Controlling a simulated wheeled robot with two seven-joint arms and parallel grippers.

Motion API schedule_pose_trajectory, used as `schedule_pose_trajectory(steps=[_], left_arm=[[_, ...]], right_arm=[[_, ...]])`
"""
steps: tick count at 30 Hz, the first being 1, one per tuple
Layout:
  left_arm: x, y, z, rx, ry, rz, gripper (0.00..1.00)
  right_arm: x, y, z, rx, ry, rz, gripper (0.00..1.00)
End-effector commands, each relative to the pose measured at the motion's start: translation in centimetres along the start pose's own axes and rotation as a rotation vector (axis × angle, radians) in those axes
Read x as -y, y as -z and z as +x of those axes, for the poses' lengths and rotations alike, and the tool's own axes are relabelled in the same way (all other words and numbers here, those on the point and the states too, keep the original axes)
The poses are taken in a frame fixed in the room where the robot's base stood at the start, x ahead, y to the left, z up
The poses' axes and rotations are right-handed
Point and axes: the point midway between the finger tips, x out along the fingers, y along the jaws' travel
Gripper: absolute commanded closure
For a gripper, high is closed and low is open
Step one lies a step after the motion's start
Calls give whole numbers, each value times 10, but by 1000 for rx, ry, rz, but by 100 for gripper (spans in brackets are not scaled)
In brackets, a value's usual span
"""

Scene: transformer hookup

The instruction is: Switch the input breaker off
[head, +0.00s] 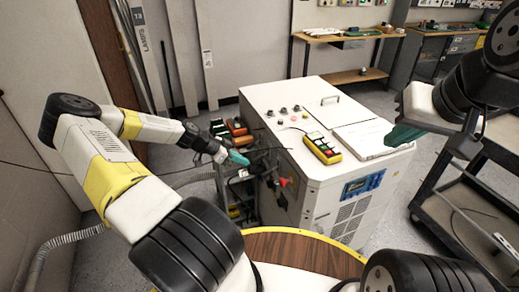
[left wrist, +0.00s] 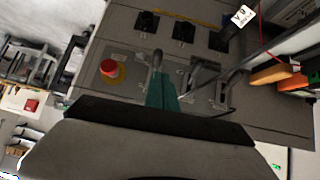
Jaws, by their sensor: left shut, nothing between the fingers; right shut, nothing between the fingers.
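The white transformer cabinet (head: 305,150) stands in the middle of the head view. My left gripper (head: 237,157) is shut and empty, with teal fingertips close to the cabinet's left side. In the left wrist view its shut fingers (left wrist: 161,92) point at a grey panel (left wrist: 125,52). A grey lever handle (left wrist: 157,60) stands right at the fingertips; I cannot tell if they touch. No label shows which part is the input breaker. A red button on a yellow disc (left wrist: 109,68) sits left of the fingers. My right gripper (head: 403,135) is shut and empty, right of the cabinet.
Several black fittings (left wrist: 184,32) line the panel, with a white tag (left wrist: 243,15) at the right. Orange and green items (head: 237,127) stand behind my left gripper. A yellow-cased device (head: 322,148) and a white book-like slab (head: 371,139) lie on the cabinet. A dark cart (head: 470,205) stands right.

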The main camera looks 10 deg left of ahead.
Motion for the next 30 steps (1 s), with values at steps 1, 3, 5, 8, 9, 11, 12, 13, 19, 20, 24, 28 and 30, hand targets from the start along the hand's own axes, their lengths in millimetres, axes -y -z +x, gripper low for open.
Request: schedule_pose_trajectory(steps=[1, 3, 5, 8, 9, 11, 12, 13, 19, 20, 24, 28, 30], left_arm=[[1, -3, -10, 1, 4, -2, 100], [1, -5, -21, 2, 4, -2, 100], [1, -7, -29, 1, 4, -3, 100], [1, -8, -37, 1, 3, -2, 100], [1, -9, -39, 1, 2, -1, 100], [0, -9, -42, 1, 2, -1, 100], [0, -9, -42, 1, 1, -1, 100], [0, -9, -42, 1, 1, -1, 100], [0, -9, -42, 1, 1, -1, 100], [0, -9, -42, 1, 1, -1, 100], [0, -9, -42, 1, 1, -1, 100], [-7, -2, -41, 34, -20, 0, 100], [-16, 6, -42, 84, -44, -4, 100]], right_arm=[[0, 0, 0, 0, 0, 0, 100], [0, 0, 0, 0, 0, 0, 100], [0, 0, 0, 0, 0, 0, 100], [0, 0, 0, 0, 0, 0, 100], [0, 0, 0, 0, 0, 0, 100], [0, 0, 0, 0, 0, 0, 100], [0, 0, 0, 0, 0, 0, 100], [0, 0, 0, 0, 0, 0, 100], [0, 0, 0, 0, 0, 0, 100], [0, 0, 0, 0, 0, 0, 100], [0, 0, 0, 0, 0, 0, 100], [0, 0, 0, 0, 0, 0, 100], [0, 0, 0, 0, 0, 0, 100]])
